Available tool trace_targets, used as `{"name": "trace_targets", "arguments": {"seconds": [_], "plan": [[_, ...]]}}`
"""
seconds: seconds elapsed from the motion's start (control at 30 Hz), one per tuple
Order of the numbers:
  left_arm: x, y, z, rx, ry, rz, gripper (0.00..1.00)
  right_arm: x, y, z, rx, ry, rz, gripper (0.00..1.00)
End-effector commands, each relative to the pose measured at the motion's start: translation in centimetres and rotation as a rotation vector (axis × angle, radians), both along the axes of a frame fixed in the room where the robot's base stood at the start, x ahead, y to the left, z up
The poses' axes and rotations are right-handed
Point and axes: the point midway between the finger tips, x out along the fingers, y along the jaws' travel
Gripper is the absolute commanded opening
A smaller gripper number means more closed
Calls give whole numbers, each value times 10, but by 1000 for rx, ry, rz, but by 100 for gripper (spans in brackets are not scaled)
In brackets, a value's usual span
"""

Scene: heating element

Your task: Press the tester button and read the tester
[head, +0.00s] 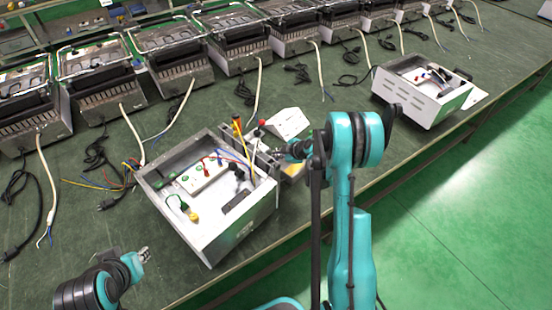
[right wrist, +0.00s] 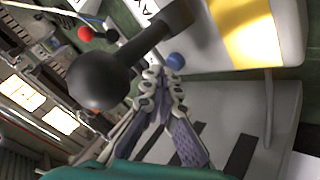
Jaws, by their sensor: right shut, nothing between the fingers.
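The right wrist view shows a white device (right wrist: 215,45), apparently the tester, with a bright yellow panel (right wrist: 252,30) and a small round blue button (right wrist: 175,60). My right gripper (right wrist: 163,80) is shut and empty, its fingertips just below the blue button; I cannot tell whether they touch it. In the head view my right gripper (head: 284,153) is beside the right edge of an open grey metal box (head: 237,240), with a yellow patch (head: 293,170) near it, mostly hidden by my arm. No reading is legible. My left gripper (head: 143,255) is low at the left, its jaws too small to judge.
A black ball-ended lever (right wrist: 100,80) and a red knob (right wrist: 85,33) are close to my right gripper. The grey box holds wires and plugs. A white angled housing (head: 288,122) stands behind it. Heater units (head: 185,70) line the back; another open box (head: 425,95) stands right.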

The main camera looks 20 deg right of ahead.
Motion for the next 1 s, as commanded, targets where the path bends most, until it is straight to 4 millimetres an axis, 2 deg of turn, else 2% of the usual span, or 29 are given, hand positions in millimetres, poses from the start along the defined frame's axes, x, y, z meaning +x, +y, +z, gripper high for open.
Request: {"name": "trace_targets", "arguments": {"seconds": [1.0], "plan": [[0, 0, 0, 0, 0, 0, 26, 0, 0, -8, 0, 0, 0, 0]]}}
